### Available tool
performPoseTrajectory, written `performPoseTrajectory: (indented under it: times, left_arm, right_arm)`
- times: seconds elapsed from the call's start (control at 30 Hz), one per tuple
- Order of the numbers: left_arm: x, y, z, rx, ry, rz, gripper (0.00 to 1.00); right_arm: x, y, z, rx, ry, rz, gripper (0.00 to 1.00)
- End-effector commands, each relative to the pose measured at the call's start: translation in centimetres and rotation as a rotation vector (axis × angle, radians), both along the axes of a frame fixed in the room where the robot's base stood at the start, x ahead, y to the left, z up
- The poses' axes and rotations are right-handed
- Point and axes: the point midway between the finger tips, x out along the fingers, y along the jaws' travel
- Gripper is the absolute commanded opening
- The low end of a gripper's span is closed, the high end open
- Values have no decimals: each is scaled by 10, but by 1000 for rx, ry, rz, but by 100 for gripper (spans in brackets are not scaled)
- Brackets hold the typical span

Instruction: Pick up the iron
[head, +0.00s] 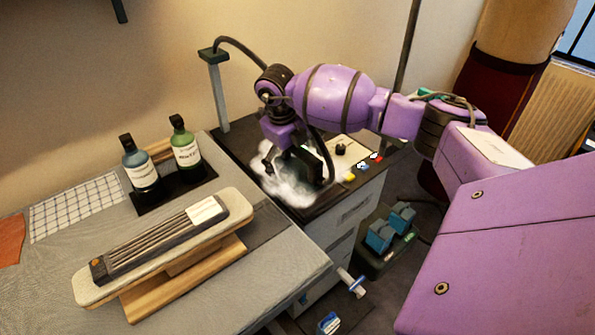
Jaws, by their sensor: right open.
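The iron (306,166) appears as a dark shape on the dark top of the grey cabinet, with white steam around it. It is largely hidden by the steam and by my right gripper. My right gripper (288,160) is open and reaches down from the purple arm right at the iron. I cannot tell whether its fingers touch the iron or stand around its handle. My left gripper is not in view.
A small sleeve board (240,207) and two bottles (143,172) (186,150) stand on the grey ironing table (265,285) at left.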

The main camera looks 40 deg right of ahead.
Motion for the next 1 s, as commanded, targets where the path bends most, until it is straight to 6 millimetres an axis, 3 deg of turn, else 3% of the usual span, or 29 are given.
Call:
performPoseTrajectory:
  times: [0.1,0.3,0.9,1.0]
  left_arm:
    - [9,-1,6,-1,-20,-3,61]
    - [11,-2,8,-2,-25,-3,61]
    - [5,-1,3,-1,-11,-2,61]
    - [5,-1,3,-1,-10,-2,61]
  right_arm:
    - [0,-2,-12,1,0,0,99]
    - [0,-3,-13,0,-1,0,99]
    - [0,-2,-14,1,0,0,20]
    - [1,-2,-11,1,-4,1,13]
